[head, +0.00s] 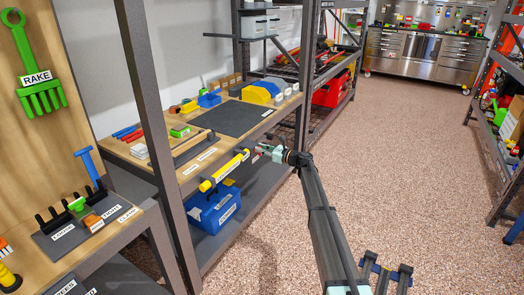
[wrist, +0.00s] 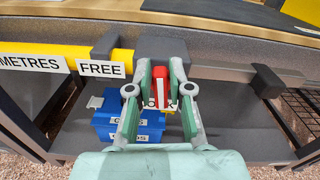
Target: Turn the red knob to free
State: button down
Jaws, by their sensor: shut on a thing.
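The red knob (wrist: 175,68) shows between my fingertips in the wrist view, in front of a grey rail. My gripper (wrist: 168,82) is shut on it, and the fingers hide much of it. In the head view my gripper (head: 262,150) is at the shelf's front edge, by the right end of the yellow bar (head: 224,170). The knob's exact angle is unclear.
A blue toolbox (head: 213,210) stands on the lower shelf, below the bar. Above is a wooden worktop (head: 135,150) with a dark mat (head: 232,117) and several tools. A grey upright post (head: 305,75) stands just beyond my gripper. The floor (head: 410,150) to the right is clear.

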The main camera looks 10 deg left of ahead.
jog(key=n+b, duration=0.1)
jog(key=n, duration=0.1)
jog(key=n+b, duration=0.2)
jog(key=n, duration=0.1)
jog(key=s+f+n+b, duration=0.1)
jog(key=n+b, duration=0.1)
jog(key=n, duration=0.1)
jog(key=shift+a+f, duration=0.1)
jog(key=shift+a, duration=0.15)
jog(key=n+b, duration=0.2)
jog(key=n, duration=0.1)
jog(key=n+b, duration=0.1)
jog(key=b, duration=0.1)
jog(key=shift+s+f+n, duration=0.2)
jog(key=shift+f+n, duration=0.1)
jog(key=shift+f+n+b, duration=0.15)
jog(key=shift+n+b, duration=1.35)
jog(key=shift+n, duration=0.4)
jog(key=c, duration=1.1)
grip_release()
jog(key=shift+c, duration=0.2)
